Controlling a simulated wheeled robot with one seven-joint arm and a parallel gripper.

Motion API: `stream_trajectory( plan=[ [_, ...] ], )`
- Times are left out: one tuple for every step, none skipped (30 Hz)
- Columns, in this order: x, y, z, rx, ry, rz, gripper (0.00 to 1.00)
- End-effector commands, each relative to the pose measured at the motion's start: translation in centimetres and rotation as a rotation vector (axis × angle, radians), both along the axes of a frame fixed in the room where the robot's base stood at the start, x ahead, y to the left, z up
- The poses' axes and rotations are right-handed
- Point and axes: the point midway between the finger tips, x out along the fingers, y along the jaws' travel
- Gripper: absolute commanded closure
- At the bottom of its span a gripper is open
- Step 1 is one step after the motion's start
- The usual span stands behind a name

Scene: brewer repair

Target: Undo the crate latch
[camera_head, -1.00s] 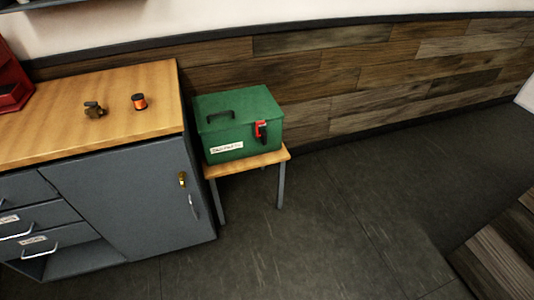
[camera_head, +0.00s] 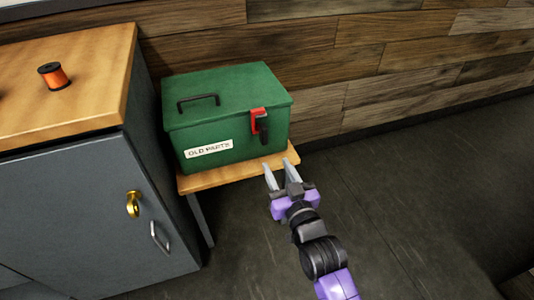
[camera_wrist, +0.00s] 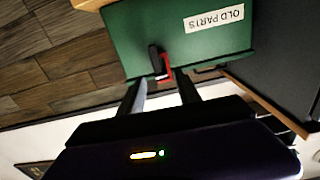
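The green crate (camera_head: 225,115) stands closed on a small wooden stool, with a white "OLD PARTS" label (camera_head: 209,149) on its front. Its latch (camera_head: 259,124), red with a black lever, is at the front right of the crate, over the lid's edge. In the wrist view the latch (camera_wrist: 159,62) shows upside down, between and beyond the two fingers. My gripper (camera_head: 280,172) is open and empty, in front of and below the latch, apart from it. In the wrist view my gripper (camera_wrist: 160,92) points at the crate front (camera_wrist: 135,40).
The stool (camera_head: 185,184) is low, its top edge close to my fingers. A grey cabinet (camera_head: 80,215) with a wooden top stands at the left, with an orange spool (camera_head: 54,76) on it. A plank wall (camera_head: 400,65) is behind. The floor (camera_head: 420,190) at the right is clear.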

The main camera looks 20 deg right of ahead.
Motion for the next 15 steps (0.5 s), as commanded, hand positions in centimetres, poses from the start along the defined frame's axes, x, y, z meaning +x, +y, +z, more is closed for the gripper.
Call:
stream_trajectory(
  plan=[
    [1.5,-0.5,-0.5,-0.012,-0.009,0.0,0.6],
    [2.1,-0.6,-0.5,-0.017,-0.012,0.001,0.6],
    [2.7,-0.8,-0.4,-0.023,-0.014,0.002,0.6],
    [3.2,-0.9,-0.3,-0.027,-0.015,0.003,0.6],
    [3.5,-1.0,-0.3,-0.03,-0.016,0.003,0.6],
    [3.8,-1.0,-0.2,-0.033,-0.018,0.003,0.6],
    [4.0,-1.1,-0.1,-0.034,-0.018,0.003,0.6],
    [4.3,-1.1,-0.1,-0.036,-0.019,0.004,0.6],
    [4.5,-1.2,-0.1,-0.036,-0.018,0.004,0.6],
    [4.8,-1.2,-0.1,-0.036,-0.018,0.004,0.6],
    [5.1,-1.1,0.0,-0.037,-0.018,0.005,0.6],
    [5.5,-1.1,0.0,-0.037,-0.018,0.005,0.6],
    [5.9,-1.1,0.0,-0.037,-0.018,0.005,0.6],
    [6.3,-1.1,0.0,-0.038,-0.019,0.005,0.6],
    [6.9,-1.1,0.0,-0.038,-0.019,0.005,0.6]
  ],
)
